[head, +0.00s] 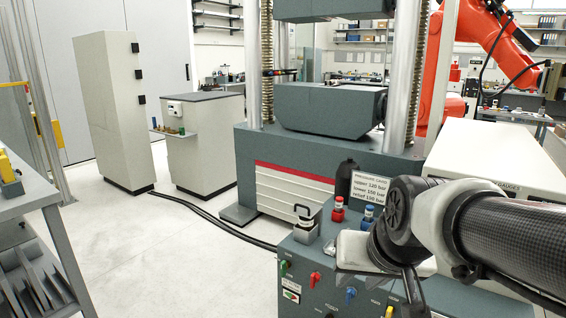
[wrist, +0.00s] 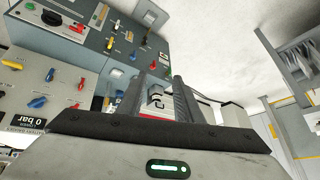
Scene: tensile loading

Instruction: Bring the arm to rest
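My arm enters the head view from the right as a black tube (head: 510,235) with a white and black wrist joint. My gripper (wrist: 157,88) shows in the wrist view with two dark fingers standing apart and nothing held between them. I cannot tell whether the housing touches the console.
The console carries coloured knobs, red and blue fittings and a sign (head: 372,187). The tensile machine (head: 330,110) stands behind it. Grey cabinets (head: 115,110) stand at the back left, a workbench (head: 30,190) at the left edge. A dark cable crosses the open floor (head: 140,240).

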